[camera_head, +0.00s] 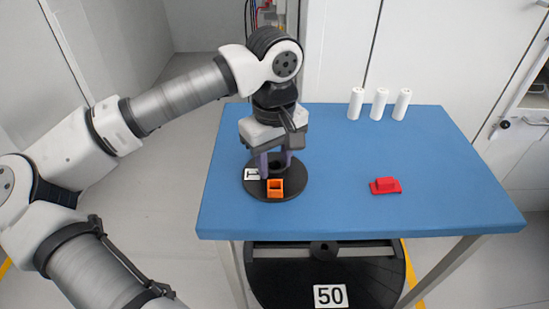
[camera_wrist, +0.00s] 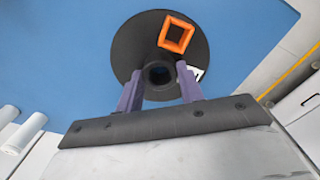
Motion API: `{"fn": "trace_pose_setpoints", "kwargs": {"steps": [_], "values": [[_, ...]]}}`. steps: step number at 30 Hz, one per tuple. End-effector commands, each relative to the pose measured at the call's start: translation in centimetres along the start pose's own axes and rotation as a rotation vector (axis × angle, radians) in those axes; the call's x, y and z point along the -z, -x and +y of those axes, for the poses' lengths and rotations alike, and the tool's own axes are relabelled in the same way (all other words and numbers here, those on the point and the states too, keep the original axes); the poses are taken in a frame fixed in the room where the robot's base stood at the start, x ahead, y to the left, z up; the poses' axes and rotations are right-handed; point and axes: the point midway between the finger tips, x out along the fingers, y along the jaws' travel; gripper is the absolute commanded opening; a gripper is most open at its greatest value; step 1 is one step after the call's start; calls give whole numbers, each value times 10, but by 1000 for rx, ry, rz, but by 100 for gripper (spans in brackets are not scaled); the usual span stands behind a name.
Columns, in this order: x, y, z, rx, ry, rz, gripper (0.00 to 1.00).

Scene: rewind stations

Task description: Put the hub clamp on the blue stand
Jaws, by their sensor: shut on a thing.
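A round black disc (camera_head: 292,190) with a raised central neck lies flat over the left part of the blue tabletop (camera_head: 340,150); it looks like the hub clamp. In the wrist view the disc (camera_wrist: 130,48) shows its open round neck. My gripper (camera_head: 274,165) points down over it. Its two purple fingers (camera_wrist: 158,85) are shut on the neck, one on each side. The disc seems to rest on the blue top; any gap under it cannot be told. A white label (camera_head: 252,174) with a black mark, partly hidden, sits on the disc.
An orange square ring (camera_head: 275,188) is on the disc's near side. A red block (camera_head: 385,186) lies right of centre. Several white rolls (camera_head: 380,104) stand at the back. A large black disc labelled 50 (camera_head: 330,296) is below the table. The table's middle is clear.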

Motion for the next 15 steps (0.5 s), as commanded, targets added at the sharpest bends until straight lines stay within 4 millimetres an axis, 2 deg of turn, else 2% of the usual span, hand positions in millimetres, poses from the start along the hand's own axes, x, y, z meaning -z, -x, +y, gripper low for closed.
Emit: {"fn": "trace_pose_setpoints", "kwargs": {"steps": [2,3,6,7,15], "values": [[0,-4,0,0,0,0,6],[0,-2,0,0,0,0,42],[0,-2,0,0,0,0,56],[0,-2,0,0,0,0,59],[0,-1,0,0,0,0,59]]}}
